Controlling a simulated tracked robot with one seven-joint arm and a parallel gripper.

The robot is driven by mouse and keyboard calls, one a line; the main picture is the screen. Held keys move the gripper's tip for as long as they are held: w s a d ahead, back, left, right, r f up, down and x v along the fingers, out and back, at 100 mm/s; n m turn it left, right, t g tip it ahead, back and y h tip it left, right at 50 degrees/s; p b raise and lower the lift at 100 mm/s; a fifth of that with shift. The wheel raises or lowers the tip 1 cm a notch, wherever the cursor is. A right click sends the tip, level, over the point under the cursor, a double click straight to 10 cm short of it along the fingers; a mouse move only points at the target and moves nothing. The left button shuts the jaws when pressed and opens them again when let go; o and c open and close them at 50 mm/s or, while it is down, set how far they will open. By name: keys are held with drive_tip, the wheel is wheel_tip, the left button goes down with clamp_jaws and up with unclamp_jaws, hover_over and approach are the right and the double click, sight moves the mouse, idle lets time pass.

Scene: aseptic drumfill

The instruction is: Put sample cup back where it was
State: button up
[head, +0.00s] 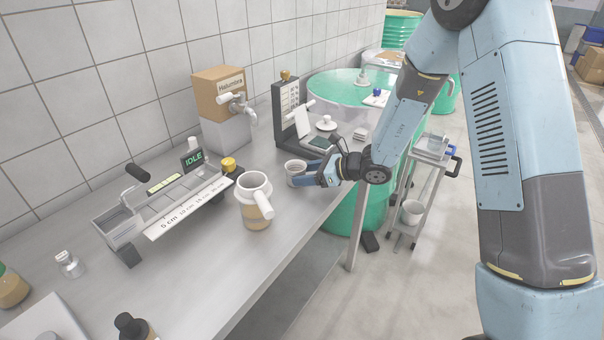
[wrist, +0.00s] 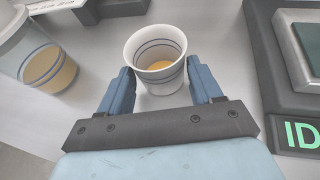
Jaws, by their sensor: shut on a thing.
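The sample cup (wrist: 155,59) is a small white cup with dark bands and a little yellowish liquid at its bottom. My gripper (wrist: 155,82) is shut on it, one blue finger on each side, in the wrist view. In the head view the cup (head: 295,171) is upright at or just above the steel bench, right of the handled jug; I cannot tell whether it touches the bench. My gripper (head: 308,174) reaches it from the right there, and its fingers hide part of the cup's side.
The handled jug (head: 254,207) of tan liquid stands left of the cup. Behind are a box with a tap (head: 221,95) and a dark device with a scale plate (head: 290,112). The measuring trough (head: 165,203) is at left. Bare bench (head: 215,280) lies in front.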

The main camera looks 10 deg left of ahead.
drive_tip(key=shift+f, duration=0.1)
drive_tip(key=o, duration=1.2)
drive_tip(key=shift+o, duration=0.2)
drive_tip(key=v, duration=1.2)
drive_tip(key=s+d+r+n+g+h, duration=0.2)
drive_tip(key=s+d+r+n+h, duration=0.2)
drive_tip(key=s+d+r+n, duration=0.6)
drive_tip(key=s+d+r+n+t+h, duration=0.5)
drive_tip(key=s+d+r+n+h, duration=0.4)
drive_tip(key=s+d+r, duration=0.3)
drive_tip(key=s+d, duration=0.2)
drive_tip(key=d, duration=0.2)
drive_tip(key=shift+s+r+n+t, duration=0.3)
drive_tip(key=shift+r+t, duration=0.05)
drive_tip(key=shift+t, duration=0.05)
